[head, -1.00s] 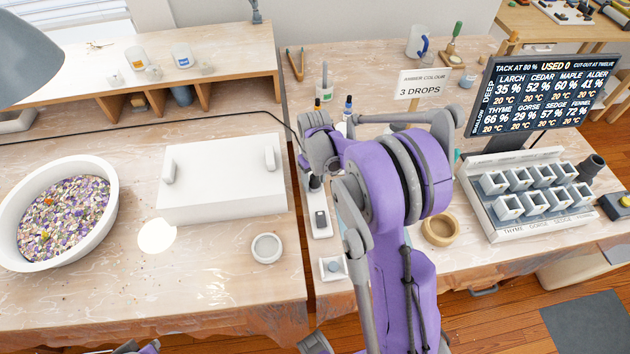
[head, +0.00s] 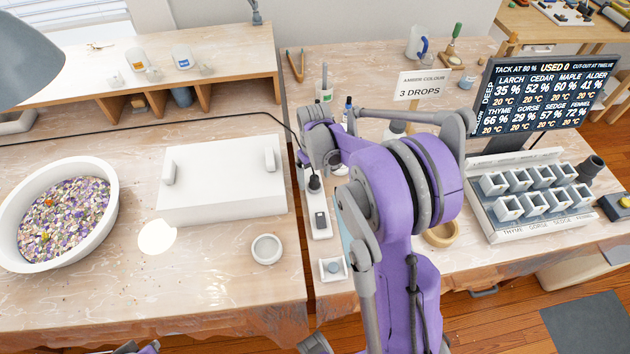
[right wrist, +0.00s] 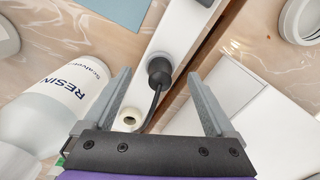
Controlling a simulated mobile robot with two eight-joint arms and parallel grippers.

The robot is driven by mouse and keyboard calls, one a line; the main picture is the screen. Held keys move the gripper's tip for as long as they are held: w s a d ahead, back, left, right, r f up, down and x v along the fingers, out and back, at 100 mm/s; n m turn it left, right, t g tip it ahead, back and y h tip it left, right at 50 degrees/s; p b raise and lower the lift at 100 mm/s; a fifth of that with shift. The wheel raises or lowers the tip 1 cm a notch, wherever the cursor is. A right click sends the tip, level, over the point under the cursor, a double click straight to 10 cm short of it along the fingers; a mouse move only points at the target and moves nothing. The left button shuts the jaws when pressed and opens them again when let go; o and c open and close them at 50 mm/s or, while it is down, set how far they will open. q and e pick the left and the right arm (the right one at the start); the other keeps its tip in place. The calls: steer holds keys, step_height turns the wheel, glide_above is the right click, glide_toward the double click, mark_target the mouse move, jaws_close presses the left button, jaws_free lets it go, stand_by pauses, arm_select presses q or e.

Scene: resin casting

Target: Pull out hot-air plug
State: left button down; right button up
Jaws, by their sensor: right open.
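A black plug (head: 315,184) with a cable sits in a white power strip (head: 313,202) on the right-hand table, near the gap between the tables. In the right wrist view the plug (right wrist: 159,70) stands in the strip (right wrist: 187,25), and its black cable (right wrist: 150,113) runs down toward my gripper. My right gripper (right wrist: 158,76) is open, with one finger on each side of the plug and space on both sides. In the head view my right wrist and arm hide most of the gripper.
A resin bottle (right wrist: 55,105) stands close to one right finger. A white box (head: 222,180) is left of the strip, and a small grey cup (head: 266,249) stands before it. The bowl of chips (head: 60,215) is far left. The mould rack (head: 530,205) stands right.

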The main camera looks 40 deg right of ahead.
mark_target(314, 177)
step_height(314, 177, up, 8)
steer(key=shift+f, duration=0.15)
steer(key=shift+r+p, duration=0.3)
steer(key=shift+r, duration=0.05)
steer(key=shift+c, duration=1.3)
steer(key=shift+r+m, duration=0.35)
steer(key=shift+m, duration=0.25)
steer(key=shift+c, duration=0.5)
steer(key=m+p, duration=0.1)
steer(key=m, duration=0.2)
steer(key=shift+r, duration=0.15)
step_height(314, 177, down, 10)
steer(key=shift+b, duration=0.35)
